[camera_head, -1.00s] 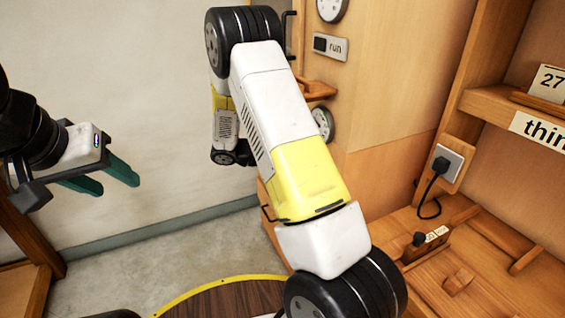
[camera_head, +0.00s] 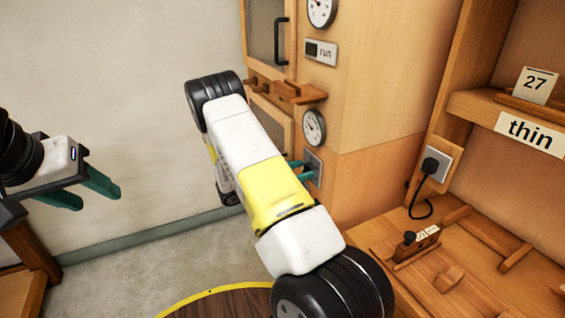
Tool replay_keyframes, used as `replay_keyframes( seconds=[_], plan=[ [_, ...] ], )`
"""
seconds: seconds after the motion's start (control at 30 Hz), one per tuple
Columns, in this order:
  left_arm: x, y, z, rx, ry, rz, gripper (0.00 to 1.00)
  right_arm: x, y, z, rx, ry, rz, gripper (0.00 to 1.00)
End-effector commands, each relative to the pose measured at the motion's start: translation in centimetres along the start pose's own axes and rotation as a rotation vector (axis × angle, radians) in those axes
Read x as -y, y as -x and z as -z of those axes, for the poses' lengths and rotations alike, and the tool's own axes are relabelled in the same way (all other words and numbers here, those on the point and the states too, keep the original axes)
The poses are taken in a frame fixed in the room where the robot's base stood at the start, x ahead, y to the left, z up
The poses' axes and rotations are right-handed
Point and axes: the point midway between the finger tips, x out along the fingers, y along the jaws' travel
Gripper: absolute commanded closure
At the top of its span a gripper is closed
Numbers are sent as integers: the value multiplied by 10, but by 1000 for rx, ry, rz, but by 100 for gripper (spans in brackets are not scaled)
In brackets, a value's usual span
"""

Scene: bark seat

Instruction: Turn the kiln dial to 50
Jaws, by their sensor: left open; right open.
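The kiln is a wooden cabinet (camera_head: 365,95) with a round white gauge (camera_head: 314,127) low on its face and another gauge (camera_head: 321,12) at the top. Below the lower gauge is a grey square plate (camera_head: 315,172); any knob on it is too covered to make out. My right gripper (camera_head: 302,171) has its teal fingertips at this plate, just below the lower gauge. Its body is hidden behind my white and yellow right arm. I cannot tell if it touches. My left gripper (camera_head: 90,194) is open and empty at the left, away from the kiln.
A switch plate labelled "run" (camera_head: 320,51) and a wooden latch (camera_head: 285,91) sit on the kiln. A bench (camera_head: 480,285) at the right holds wooden pieces, under a shelf labelled "thin" (camera_head: 530,131). A black plug (camera_head: 432,167) has a hanging cord. Floor at the left is open.

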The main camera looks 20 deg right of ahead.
Motion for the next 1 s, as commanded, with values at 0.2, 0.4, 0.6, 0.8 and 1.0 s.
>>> replay_keyframes(
  seconds=[0.2,0.4,0.6,0.8,1.0],
  plan=[
    [0,0,0,0,0,0,50,0,-4,0,-1,0,-1,40],
    [0,0,0,0,0,0,50,0,-4,0,-1,0,-1,58],
    [0,0,0,0,0,0,50,0,-4,0,-1,-1,-1,97],
    [0,0,0,0,0,0,50,0,-4,0,-1,-9,-1,100],
    [0,0,0,0,0,0,50,0,-4,0,0,-68,-1,100]
  ],
)
